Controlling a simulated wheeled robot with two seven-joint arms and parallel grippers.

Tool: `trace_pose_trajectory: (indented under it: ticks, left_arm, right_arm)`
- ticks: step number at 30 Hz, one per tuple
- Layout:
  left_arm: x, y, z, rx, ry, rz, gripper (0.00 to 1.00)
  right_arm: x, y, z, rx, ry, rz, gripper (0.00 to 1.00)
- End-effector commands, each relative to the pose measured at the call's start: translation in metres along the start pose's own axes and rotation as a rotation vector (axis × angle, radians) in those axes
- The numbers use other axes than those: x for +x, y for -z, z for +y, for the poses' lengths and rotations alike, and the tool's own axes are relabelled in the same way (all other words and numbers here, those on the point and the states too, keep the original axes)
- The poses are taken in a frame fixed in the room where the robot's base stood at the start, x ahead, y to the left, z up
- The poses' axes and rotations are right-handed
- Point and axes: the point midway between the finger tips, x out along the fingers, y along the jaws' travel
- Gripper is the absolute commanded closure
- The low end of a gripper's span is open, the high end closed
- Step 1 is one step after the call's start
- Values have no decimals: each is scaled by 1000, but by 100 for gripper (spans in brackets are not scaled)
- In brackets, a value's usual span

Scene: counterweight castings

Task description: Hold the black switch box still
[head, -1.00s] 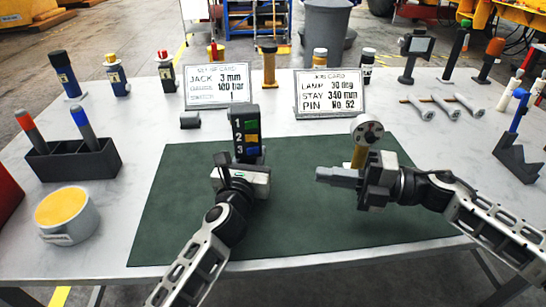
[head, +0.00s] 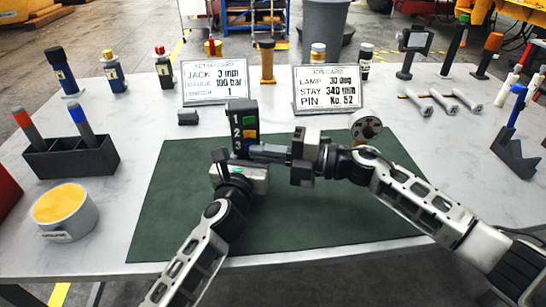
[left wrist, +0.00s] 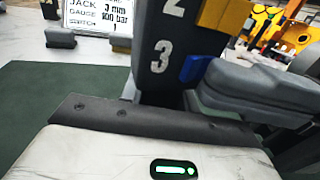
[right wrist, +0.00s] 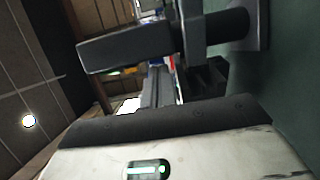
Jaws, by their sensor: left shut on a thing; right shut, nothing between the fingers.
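The black switch box (head: 237,118) stands upright on the green mat, marked 1, 2 and 3, with coloured switches on its right side. It shows close up in the left wrist view (left wrist: 160,65), with the 2 and 3, a yellow switch and a blue switch (left wrist: 194,68). My left gripper (head: 238,166) is shut on the box's lower part. My right gripper (head: 256,152) is shut and empty, its fingertips close to the lower switches from the right. Contact with the blue switch cannot be told. In the right wrist view the box is not clearly recognisable.
A setup card (head: 214,83) reads jack 3 mm, 100 bar, switch 1. A job card (head: 328,88) stands beside it. A round-headed gauge (head: 366,127) stands behind my right arm. A pen holder (head: 72,160) and round tin (head: 65,212) are at left.

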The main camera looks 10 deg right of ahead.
Motion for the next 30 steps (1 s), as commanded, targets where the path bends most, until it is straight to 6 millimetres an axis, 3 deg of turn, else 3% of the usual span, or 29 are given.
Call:
trace_pose_trajectory:
  ticks: [20, 23, 28, 30]
  left_arm:
    - [-1, 2, -1, 1, 3, 3, 100]
    - [-1, 2, -1, 0, 3, 3, 100]
    - [-1, 2, -1, -1, 3, 4, 100]
    - [-1, 2, -1, -1, 3, 4, 100]
  right_arm:
    - [4, -1, 0, -2, -1, -1, 100]
    - [1, 8, 0, -1, 0, 1, 100]
    - [-12, 38, -1, 1, 2, 7, 100]
    - [-30, 43, -2, 1, 5, 1, 100]
